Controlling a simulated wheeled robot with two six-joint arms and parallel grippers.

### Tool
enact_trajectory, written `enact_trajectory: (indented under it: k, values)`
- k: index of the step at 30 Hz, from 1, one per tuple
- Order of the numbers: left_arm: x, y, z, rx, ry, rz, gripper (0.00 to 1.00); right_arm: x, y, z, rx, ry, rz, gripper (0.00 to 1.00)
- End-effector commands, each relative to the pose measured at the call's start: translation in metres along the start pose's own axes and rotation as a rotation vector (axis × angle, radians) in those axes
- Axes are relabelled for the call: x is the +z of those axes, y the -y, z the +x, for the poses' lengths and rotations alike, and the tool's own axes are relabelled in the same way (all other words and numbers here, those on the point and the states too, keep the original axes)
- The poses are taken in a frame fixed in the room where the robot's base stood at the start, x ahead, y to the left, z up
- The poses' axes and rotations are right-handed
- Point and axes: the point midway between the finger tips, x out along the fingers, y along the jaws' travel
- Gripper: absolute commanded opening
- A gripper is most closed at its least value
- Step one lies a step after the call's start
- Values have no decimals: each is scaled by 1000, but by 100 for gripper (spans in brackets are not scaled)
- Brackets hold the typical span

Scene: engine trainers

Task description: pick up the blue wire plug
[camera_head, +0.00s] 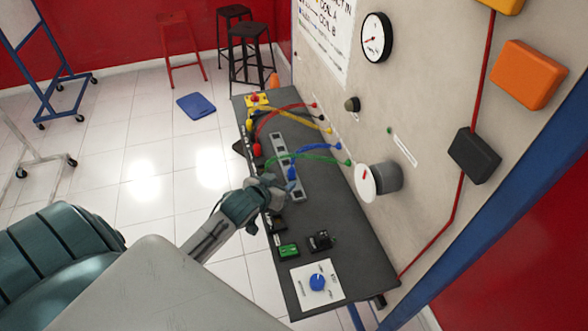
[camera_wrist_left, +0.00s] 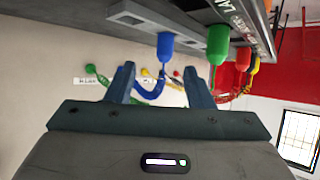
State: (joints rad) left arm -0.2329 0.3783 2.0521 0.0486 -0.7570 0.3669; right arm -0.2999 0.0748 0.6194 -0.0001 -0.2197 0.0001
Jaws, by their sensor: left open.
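The blue wire plug (camera_head: 291,173) stands at the grey strip on the dark bench, with its blue wire arching toward the wall panel. In the left wrist view the blue plug (camera_wrist_left: 165,45) appears just past my left fingertips, lined up with the gap between them. My left gripper (camera_head: 280,186) is close beside the plug in the head view; its two open fingers also show in the left wrist view (camera_wrist_left: 159,76). Nothing is held between them. A green plug (camera_wrist_left: 218,42) is right of the blue one in the wrist view. My right gripper is out of view.
Red and yellow wires arch over the bench (camera_head: 330,222). The upright panel (camera_head: 430,85) with a round grey knob (camera_head: 386,178) borders the bench at the right. A blue dial (camera_head: 317,282) and a green block (camera_head: 288,250) sit nearer the front.

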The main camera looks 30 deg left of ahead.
Motion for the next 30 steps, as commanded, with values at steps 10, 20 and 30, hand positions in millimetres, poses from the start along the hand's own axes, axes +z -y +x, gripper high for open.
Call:
enact_trajectory:
  k: [10,20,30]
  values:
    - [-6,3,27,-1,0,-1,48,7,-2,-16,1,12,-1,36]
    - [-8,8,66,0,0,-1,48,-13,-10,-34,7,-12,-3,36]
    - [-6,8,70,0,0,0,42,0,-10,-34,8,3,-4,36]
